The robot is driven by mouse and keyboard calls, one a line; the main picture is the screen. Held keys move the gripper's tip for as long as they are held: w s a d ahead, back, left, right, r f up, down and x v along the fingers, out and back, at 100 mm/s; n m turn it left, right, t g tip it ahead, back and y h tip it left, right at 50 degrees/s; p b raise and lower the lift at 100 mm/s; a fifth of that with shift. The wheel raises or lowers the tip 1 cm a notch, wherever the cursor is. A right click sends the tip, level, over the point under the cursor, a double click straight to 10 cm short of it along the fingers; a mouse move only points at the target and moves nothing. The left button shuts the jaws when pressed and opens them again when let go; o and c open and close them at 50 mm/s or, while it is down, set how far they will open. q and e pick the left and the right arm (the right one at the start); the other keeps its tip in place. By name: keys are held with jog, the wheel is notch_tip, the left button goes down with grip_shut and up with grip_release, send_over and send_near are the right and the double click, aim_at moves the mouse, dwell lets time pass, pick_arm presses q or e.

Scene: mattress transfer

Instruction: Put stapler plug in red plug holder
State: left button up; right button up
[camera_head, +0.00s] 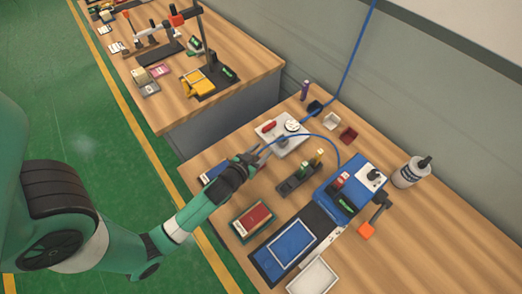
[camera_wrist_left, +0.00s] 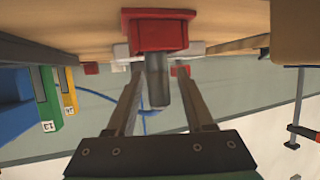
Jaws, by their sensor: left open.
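In the head view my left gripper (camera_head: 262,153) is over the near-left part of the table, its jaws apart and pointing toward a white plate (camera_head: 284,143). In the left wrist view, which looks upside down, my left gripper (camera_wrist_left: 158,74) is open. A red block (camera_wrist_left: 158,33) with a grey cylinder (camera_wrist_left: 157,82) sticking out shows between the fingers. The fingers do not appear closed on it. The plate bears a small red piece (camera_head: 267,127) and a round pale piece (camera_head: 292,126). I cannot tell for certain which piece is the stapler plug or the red plug holder. My right gripper is out of view.
A black rack (camera_head: 297,181) is close to the right of the gripper.

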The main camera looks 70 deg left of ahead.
pick_arm(q)
jog(key=shift+r, duration=0.2)
jog(key=p+v, duration=0.1)
jog(key=v, duration=1.1)
